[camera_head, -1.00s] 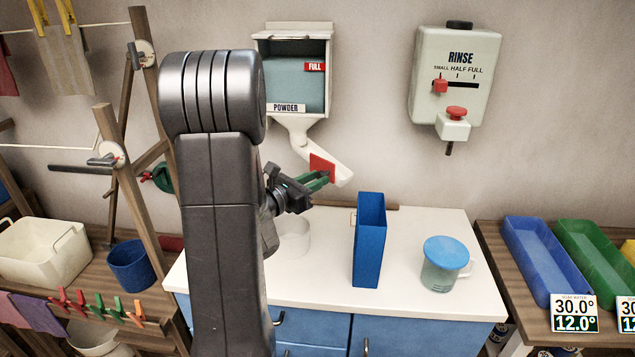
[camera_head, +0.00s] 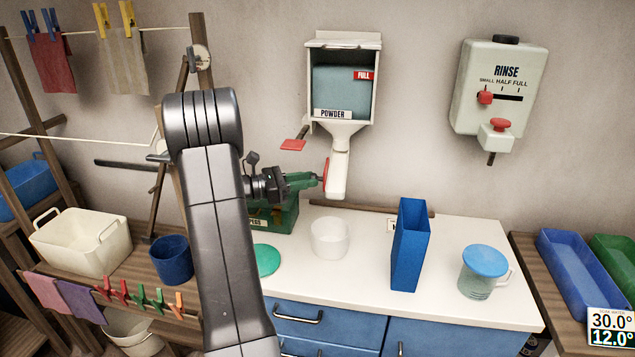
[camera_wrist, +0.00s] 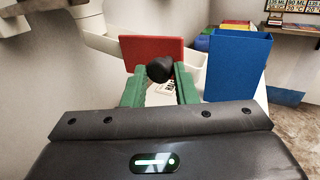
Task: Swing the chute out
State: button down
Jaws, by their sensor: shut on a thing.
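The white chute (camera_head: 338,168) hangs below the powder box (camera_head: 345,85) and points down, slightly toward me. A red plate (camera_wrist: 135,52) is on its side; in the head view it shows as a thin red edge. My gripper (camera_head: 318,181) reaches the chute from the left, level with this plate. In the wrist view, the green fingers of my gripper (camera_wrist: 160,82) are closed around a black knob (camera_wrist: 159,69) in front of the red plate. The exact contact is partly hidden in the head view.
A white cup (camera_head: 329,238) stands on the counter below the chute. A blue upright container (camera_head: 410,245) and a lidded jug (camera_head: 484,270) stand to its right. A green box (camera_head: 275,216) is below my gripper. A red-ended lever (camera_head: 293,145) juts left of the powder box.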

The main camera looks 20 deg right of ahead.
jog(key=shift+w+a+r, duration=0.15)
jog(key=shift+w+a, duration=0.05)
jog(key=shift+w, duration=0.2)
jog(key=shift+w+a+r, duration=0.15)
jog(key=shift+w, duration=0.2)
jog(key=c, duration=1.6)
grip_release()
jog(key=o, duration=0.4)
jog(key=shift+w+d+f, duration=0.1)
jog(key=shift+w+f, duration=0.1)
jog(key=shift+w, duration=0.25)
jog(key=shift+o, duration=0.2)
jog(key=shift+s, duration=0.1)
jog(key=shift+f, duration=0.1)
jog(key=shift+s, duration=0.1)
